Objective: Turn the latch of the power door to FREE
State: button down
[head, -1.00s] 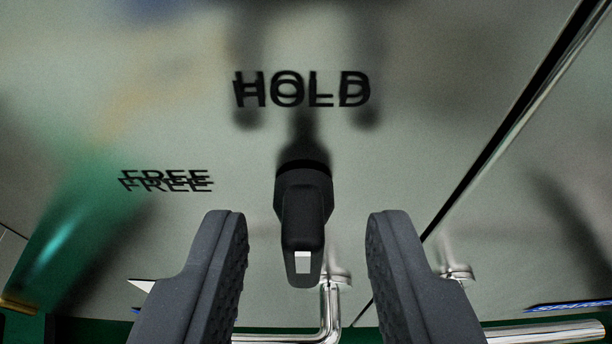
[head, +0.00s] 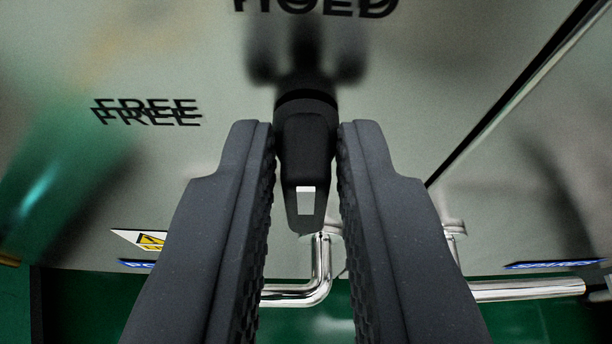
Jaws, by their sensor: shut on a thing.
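The latch (head: 306,150) is a black knob with a white mark near its lower end, on the shiny grey power door (head: 190,170). Its white mark points down in the picture. The word HOLD (head: 318,6) is above it, partly cut off by the top edge. The word FREE (head: 148,111) is to its left. My gripper (head: 306,155) has one finger on each side of the latch and is shut on it. The inner faces of the fingers sit close against the latch's sides.
A chrome bent handle (head: 318,280) is below the latch, partly behind my fingers. Another chrome bar (head: 530,290) is at lower right. A dark seam (head: 510,95) runs diagonally at right. A yellow warning label (head: 150,240) is at lower left.

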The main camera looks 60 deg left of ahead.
jog(key=shift+s+a+f+n+t+p, duration=0.25)
jog(key=shift+n+t+p, duration=0.75)
jog(key=shift+n, duration=1.05)
jog(key=shift+s+f+n+t+p, duration=0.3)
jog(key=shift+n+t+p, duration=0.45)
jog(key=shift+n+t, duration=0.9)
jog(key=shift+s+a+f+n+t+p, duration=0.25)
jog(key=shift+n+t+p, duration=0.55)
jog(key=shift+n, duration=1.6)
jog(key=shift+d+f, duration=0.1)
jog(key=c, duration=1.5)
grip_release()
jog(key=shift+d, duration=0.1)
jog(key=shift+d, duration=0.1)
